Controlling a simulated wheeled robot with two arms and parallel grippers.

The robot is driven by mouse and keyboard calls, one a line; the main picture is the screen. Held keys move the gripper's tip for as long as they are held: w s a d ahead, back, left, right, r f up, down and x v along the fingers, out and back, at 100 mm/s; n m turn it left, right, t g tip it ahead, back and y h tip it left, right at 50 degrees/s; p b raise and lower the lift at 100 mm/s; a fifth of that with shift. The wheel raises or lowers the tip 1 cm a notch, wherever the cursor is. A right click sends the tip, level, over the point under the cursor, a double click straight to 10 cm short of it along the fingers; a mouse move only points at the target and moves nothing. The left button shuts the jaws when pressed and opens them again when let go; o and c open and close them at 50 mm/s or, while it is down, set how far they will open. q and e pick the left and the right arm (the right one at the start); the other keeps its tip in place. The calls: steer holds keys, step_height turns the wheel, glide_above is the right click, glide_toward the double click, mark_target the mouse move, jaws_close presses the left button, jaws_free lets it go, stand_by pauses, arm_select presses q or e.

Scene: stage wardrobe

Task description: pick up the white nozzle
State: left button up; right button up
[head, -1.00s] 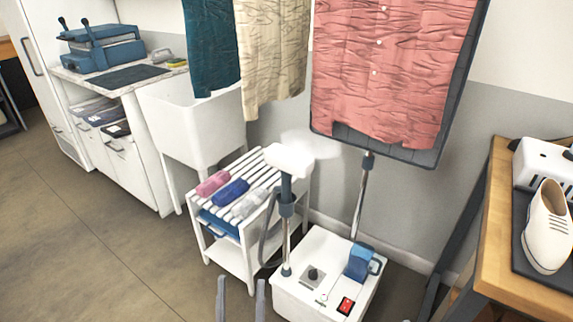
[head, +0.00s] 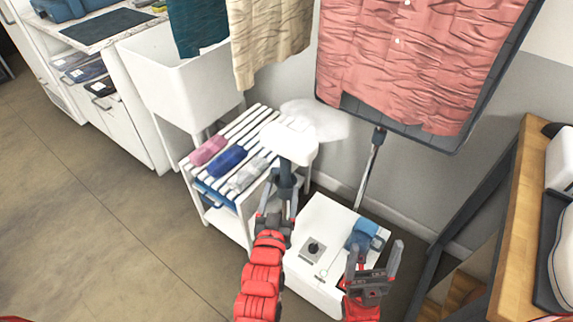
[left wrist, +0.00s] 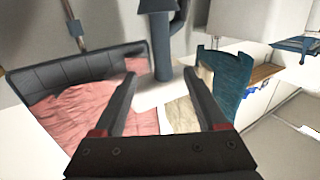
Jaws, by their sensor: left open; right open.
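In the left wrist view the nozzle (left wrist: 150,94) and the dark handle (left wrist: 157,30) appear between the two open fingers (left wrist: 158,76). I cannot tell whether the fingers touch either one. My right gripper (head: 375,254) is open and empty in front of the steamer's base.
The white steamer base (head: 312,215) with a blue tank (head: 366,234) stands below. A pink shirt (head: 420,60) hangs on a dark board behind. A slatted rack (head: 232,130) with rolled cloths is left of the nozzle. A wooden table (head: 520,200) is at right. Floor at left is clear.

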mark_target(285, 168)
arm_select(q)
steer(key=w, duration=0.5)
steer(key=shift+w+d, duration=0.15)
steer(key=shift+d, duration=0.2)
steer(key=w, duration=0.5)
steer(key=shift+d+r, duration=0.15)
steer(key=shift+d, duration=0.1)
jaws_close()
